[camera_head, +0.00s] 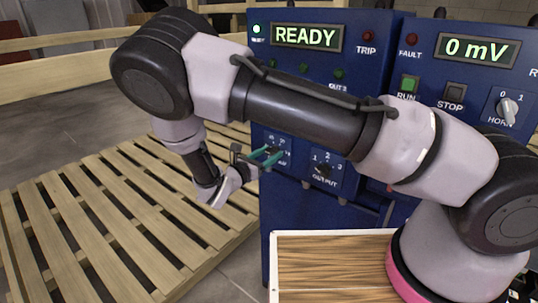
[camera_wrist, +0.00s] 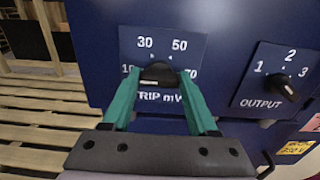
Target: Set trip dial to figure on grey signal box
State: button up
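The trip dial (camera_wrist: 158,75) is a dark knob on a blue panel, with 10, 30, 50 and 70 around it and "TRIP mV" below. In the wrist view my gripper (camera_wrist: 160,79) has its teal fingers on either side of the knob. The knob fills the gap between the fingertips. In the head view my gripper (camera_head: 265,157) reaches the lower left of the cabinet, and the fingers cover much of the dial plate. No grey signal box or its figure is visible.
The OUTPUT knob (camera_wrist: 287,90) is close on the right. The cabinet also carries a lit READY display (camera_head: 307,37), a 0 mV display (camera_head: 478,50) and a horn knob (camera_head: 507,108). A wooden pallet (camera_head: 120,215) lies at left; a white-edged wooden top (camera_head: 330,262) is below.

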jog(key=c, duration=0.5)
jog(key=m, duration=0.5)
jog(key=shift+m, duration=0.4)
jog(key=m, duration=0.5)
jog(key=shift+f, duration=0.1)
jog(key=m, duration=0.6)
jog(key=shift+m, duration=0.4)
jog(key=m, duration=0.6)
jog(key=shift+f, duration=0.1)
